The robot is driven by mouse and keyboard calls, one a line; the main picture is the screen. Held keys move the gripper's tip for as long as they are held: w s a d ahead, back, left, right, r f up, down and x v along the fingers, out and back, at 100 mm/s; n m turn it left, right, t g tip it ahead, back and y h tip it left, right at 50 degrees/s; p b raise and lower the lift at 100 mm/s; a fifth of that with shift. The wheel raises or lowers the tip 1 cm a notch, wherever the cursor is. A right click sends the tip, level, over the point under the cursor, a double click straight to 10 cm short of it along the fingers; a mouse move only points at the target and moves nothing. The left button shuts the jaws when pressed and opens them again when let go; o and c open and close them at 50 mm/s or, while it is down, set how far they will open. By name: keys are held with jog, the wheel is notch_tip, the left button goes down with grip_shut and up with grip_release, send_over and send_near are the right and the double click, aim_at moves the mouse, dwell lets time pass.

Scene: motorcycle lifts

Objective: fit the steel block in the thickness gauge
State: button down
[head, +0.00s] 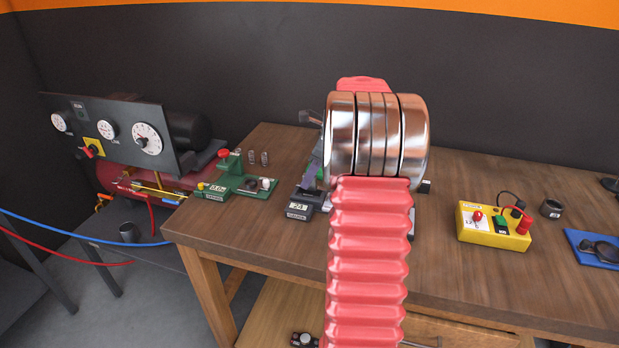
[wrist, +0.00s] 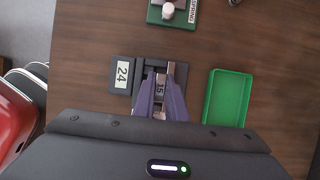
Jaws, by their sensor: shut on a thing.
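My gripper (wrist: 160,92) points down over the bench, its purple fingers shut on the steel block (wrist: 160,88), a small grey block marked 15. The thickness gauge (wrist: 122,88) is a dark device with a white plate reading 24, just left of the fingers in the wrist view. Its far part lies beyond the fingertips. The block overlaps the gauge in this view; I cannot tell whether it is seated or held above. In the head view the gauge (head: 299,209) shows left of my red arm, with a purple finger beside it; the block is hidden there.
A green tray (wrist: 210,97) lies right of the fingers. A yellow box (head: 485,235), a dark ring (head: 551,208) and a blue mat (head: 580,245) lie right.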

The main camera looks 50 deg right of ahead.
jog(key=shift+f, duration=0.5)
dwell(0.4)
jog(key=c, duration=1.7)
grip_release()
jog(key=shift+o, duration=0.2)
jog(key=o, duration=0.4)
jog(key=shift+c, duration=0.2)
jog(key=shift+r, duration=4)
